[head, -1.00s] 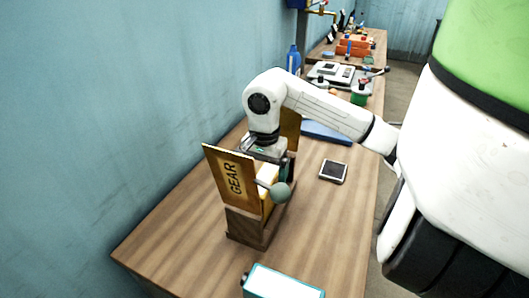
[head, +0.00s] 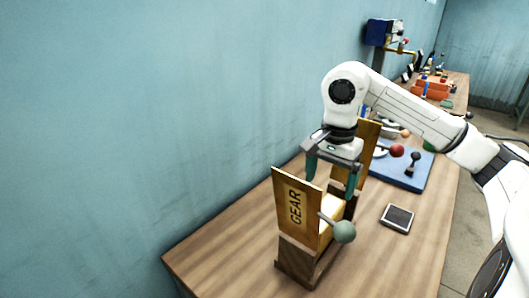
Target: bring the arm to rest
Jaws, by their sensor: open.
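My white arm reaches in from the right and bends down at its wrist. My gripper (head: 331,181) is open, with two dark green fingers pointing down. It hangs over or just behind the wooden box with the GEAR panel (head: 296,206), near a pale block inside. I cannot tell whether a finger touches the box. The box has a dark wooden base (head: 298,262) and a second upright panel (head: 370,140) at its back. A grey-green ball knob (head: 344,232) sticks out at its right side.
A dark flat device (head: 397,219) lies right of the box on the wooden table (head: 225,255). A blue board (head: 408,172) with red and black knobs lies behind. Orange bins (head: 432,90) and a wall-mounted blue box (head: 379,32) are farther back. The front left tabletop is clear.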

